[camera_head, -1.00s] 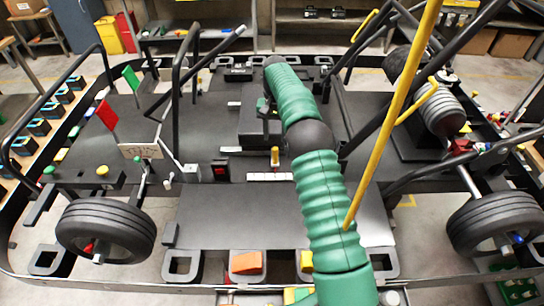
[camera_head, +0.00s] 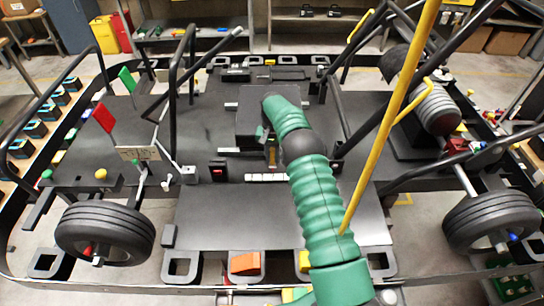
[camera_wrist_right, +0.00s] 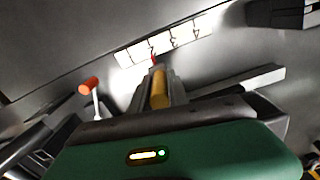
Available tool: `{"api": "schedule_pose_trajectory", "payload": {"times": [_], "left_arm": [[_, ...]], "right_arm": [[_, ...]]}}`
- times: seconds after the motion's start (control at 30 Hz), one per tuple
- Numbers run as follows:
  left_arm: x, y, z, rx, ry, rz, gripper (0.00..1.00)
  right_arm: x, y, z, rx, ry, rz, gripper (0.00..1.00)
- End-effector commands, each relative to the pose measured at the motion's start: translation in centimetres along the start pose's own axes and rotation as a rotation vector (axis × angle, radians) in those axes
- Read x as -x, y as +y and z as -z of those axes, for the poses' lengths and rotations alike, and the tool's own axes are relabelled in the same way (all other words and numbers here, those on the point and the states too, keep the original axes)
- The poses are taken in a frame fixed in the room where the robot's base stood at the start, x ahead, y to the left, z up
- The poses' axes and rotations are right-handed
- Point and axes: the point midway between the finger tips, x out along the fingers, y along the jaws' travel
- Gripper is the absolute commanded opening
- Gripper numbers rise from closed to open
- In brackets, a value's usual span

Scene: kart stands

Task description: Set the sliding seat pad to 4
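The seat pad (camera_head: 252,131) is a dark box on the kart's floor in the middle of the head view. A yellow upright handle (camera_wrist_right: 159,90) with a red tip stands at its front edge. A white scale strip (camera_head: 266,177) lies just in front; in the right wrist view the scale (camera_wrist_right: 170,40) has several cells, marks too blurred to read. The red tip points at its left half. My right gripper (camera_head: 270,150) is down at the handle, its grey fingers close against both sides in the wrist view. In the head view my arm partly hides the pad. My left gripper is not in view.
A small black box with a red button (camera_head: 218,171) and a white block (camera_head: 189,175) stand left of the scale. An orange-headed lever (camera_wrist_right: 89,86) is near the gripper. A long yellow pole (camera_head: 395,115) and black frame bars rise on the right. Bare floor panel (camera_head: 240,218) lies in front.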

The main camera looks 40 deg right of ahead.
Motion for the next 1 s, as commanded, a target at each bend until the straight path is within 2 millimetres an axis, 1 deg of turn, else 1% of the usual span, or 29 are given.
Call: {"api": "schedule_pose_trajectory", "payload": {"times": [0.03, 0.1, 0.13, 1.0], "left_arm": [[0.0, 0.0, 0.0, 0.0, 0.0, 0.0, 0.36], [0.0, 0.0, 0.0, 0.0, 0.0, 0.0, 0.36], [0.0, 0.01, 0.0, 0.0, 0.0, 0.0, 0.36], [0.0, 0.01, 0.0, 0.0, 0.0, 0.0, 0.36]], "right_arm": [[0.0, -0.04, 0.01, 0.0, 0.0, 0.001, 0.11], [0.0, -0.05, 0.01, 0.0, 0.0, 0.001, 0.02], [0.0, -0.05, 0.01, 0.0, 0.0, 0.001, 0.0], [0.06, -0.03, 0.1, -0.001, 0.003, 0.001, 0.0]]}}
